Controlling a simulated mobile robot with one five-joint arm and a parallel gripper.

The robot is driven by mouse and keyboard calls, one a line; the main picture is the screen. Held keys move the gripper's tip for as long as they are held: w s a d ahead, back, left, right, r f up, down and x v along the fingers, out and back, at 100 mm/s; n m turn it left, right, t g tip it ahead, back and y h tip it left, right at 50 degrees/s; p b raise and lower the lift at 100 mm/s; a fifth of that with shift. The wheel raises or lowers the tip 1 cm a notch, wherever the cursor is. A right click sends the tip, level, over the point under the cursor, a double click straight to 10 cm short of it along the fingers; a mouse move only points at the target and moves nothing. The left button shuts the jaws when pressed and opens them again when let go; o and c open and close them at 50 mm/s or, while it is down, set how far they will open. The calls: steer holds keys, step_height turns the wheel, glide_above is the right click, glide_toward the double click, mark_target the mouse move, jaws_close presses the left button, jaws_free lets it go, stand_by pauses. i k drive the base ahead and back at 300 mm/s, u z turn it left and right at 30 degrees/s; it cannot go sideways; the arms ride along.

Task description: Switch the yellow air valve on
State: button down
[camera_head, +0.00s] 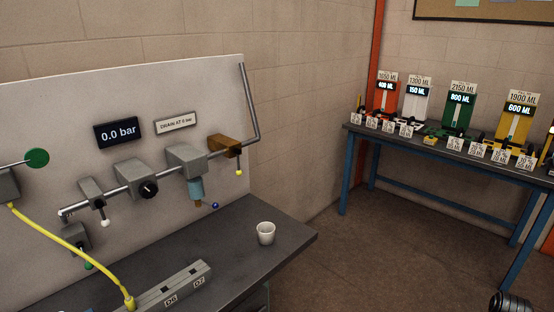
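A yellow ball knob (239,172) hangs below a brown-orange valve block (225,145) at the right end of the air pipe on the grey panel. Its short lever points downward. A dark display (117,133) left of the block reads 0.0 bar. My gripper is not in view, and nothing is touching the yellow knob.
Nearby are white (104,223), green (87,265) and blue (215,205) ball knobs. A white cup (266,233) stands on the dark bench (243,212) below the panel. A yellow hose (72,237) crosses at left.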

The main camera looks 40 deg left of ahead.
mark_target(238, 172)
steer(key=u, duration=0.05)
steer(key=i, duration=0.75)
steer(key=u, duration=2.85)
